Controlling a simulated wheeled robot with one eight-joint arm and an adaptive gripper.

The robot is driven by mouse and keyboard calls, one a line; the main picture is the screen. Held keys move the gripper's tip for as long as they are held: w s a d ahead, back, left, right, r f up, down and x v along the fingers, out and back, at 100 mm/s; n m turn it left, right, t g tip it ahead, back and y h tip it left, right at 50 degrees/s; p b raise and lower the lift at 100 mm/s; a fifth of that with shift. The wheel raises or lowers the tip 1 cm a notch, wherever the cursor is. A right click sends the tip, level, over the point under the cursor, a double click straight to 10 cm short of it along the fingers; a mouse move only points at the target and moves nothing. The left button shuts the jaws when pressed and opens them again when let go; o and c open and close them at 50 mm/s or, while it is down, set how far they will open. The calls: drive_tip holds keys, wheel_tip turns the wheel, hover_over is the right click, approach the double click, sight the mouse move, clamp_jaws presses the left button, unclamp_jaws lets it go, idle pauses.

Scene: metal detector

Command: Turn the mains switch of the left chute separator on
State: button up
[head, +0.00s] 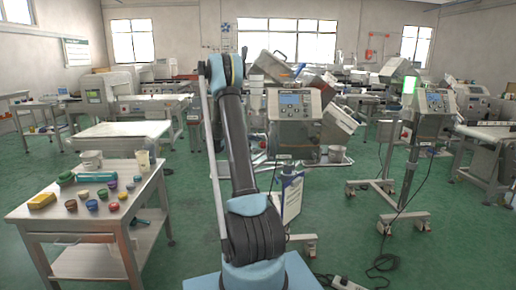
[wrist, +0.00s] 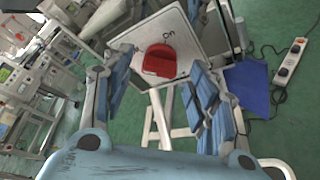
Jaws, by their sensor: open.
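In the head view, the left chute separator (head: 298,104) stands at the middle, with a grey control box and a small display. Its mains switch is not visible there. The wrist view shows a red rotary switch (wrist: 160,61) on a light grey plate (wrist: 183,33), with the word "On" printed beside it. I cannot tell clearly which mark the knob points to. My gripper (wrist: 157,78) is open and empty. Its blue-padded fingers are spread on either side of the switch, apparently without touching it. In the head view the gripper is hidden.
A similar separator (head: 434,102) stands to the right on a wheeled stand. A steel table (head: 62,215) with small coloured pots stands at the left. A power strip (head: 349,284) and black cables lie on the green floor at the front right.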

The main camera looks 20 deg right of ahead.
drive_tip(key=shift+d+f, duration=0.15)
drive_tip(key=shift+d, duration=0.3)
drive_tip(key=c, duration=1.1)
drive_tip(key=shift+o, duration=0.2)
